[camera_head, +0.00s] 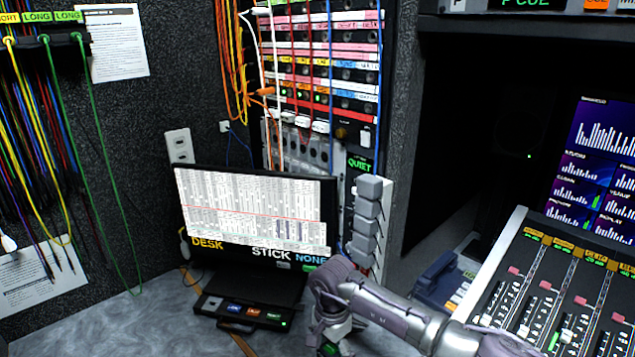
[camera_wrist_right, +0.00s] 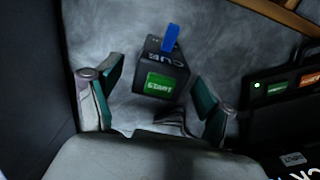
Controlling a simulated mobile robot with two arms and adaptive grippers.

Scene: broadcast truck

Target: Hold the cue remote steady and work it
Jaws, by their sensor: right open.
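The cue remote (camera_wrist_right: 162,68) is a small black box with white CUE lettering, a green START button (camera_wrist_right: 160,86) and a blue piece (camera_wrist_right: 170,39) standing up at its far end. It lies on the grey mottled desk. My right gripper (camera_wrist_right: 154,84) is open, with one teal-padded finger to each side of the remote and visible gaps between. In the head view my right gripper (camera_head: 334,340) is low at the bottom centre, partly cut off by the frame edge, and I cannot make out the remote clearly there. My left gripper is not in view.
A monitor (camera_head: 255,215) labelled DESK, STICK and NONE stands behind a low black button box (camera_head: 238,312). The box is to the right in the wrist view (camera_wrist_right: 290,92). A fader console (camera_head: 555,290) is at right, a patch rack with cables behind. Desk at left is clear.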

